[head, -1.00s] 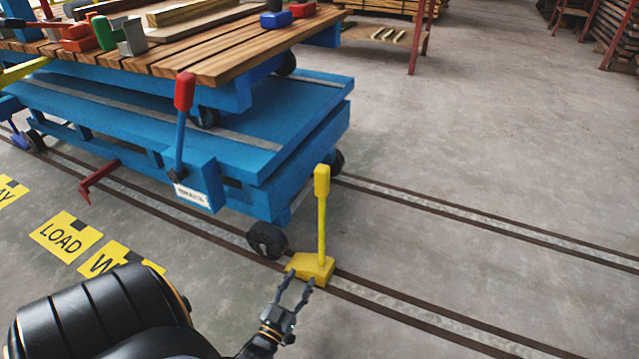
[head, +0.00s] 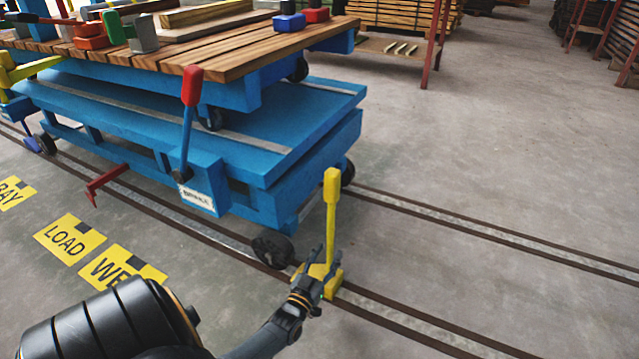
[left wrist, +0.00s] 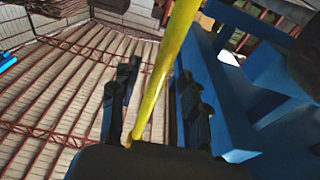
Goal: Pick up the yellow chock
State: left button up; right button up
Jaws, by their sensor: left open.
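The yellow chock (head: 332,225) stands upright on the near rail, beside the front wheel of the blue trolley. It has a wedge base and a tall handle. My left gripper (head: 324,258) is open at the bottom of the handle, just above the base, and hides part of the base. In the left wrist view the yellow handle (left wrist: 165,75) runs between the two dark fingers of my left gripper (left wrist: 157,105). I cannot tell whether a finger touches it. My right gripper is not in view.
The blue trolley (head: 240,150) with a red-topped lever (head: 191,88) stands left of the chock. Its wheel (head: 272,248) is close by. Wooden slats (head: 230,62) with blocks lie above. Yellow floor signs (head: 68,238) lie at left. The floor at right is clear, crossed by rails.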

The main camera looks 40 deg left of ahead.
pick_arm(q)
jog(key=shift+b+x, duration=0.3)
jog(key=shift+x, duration=0.95)
jog(key=shift+f, duration=0.1)
grip_shut()
jog(key=shift+r, duration=0.2)
jog(key=shift+r, duration=0.1)
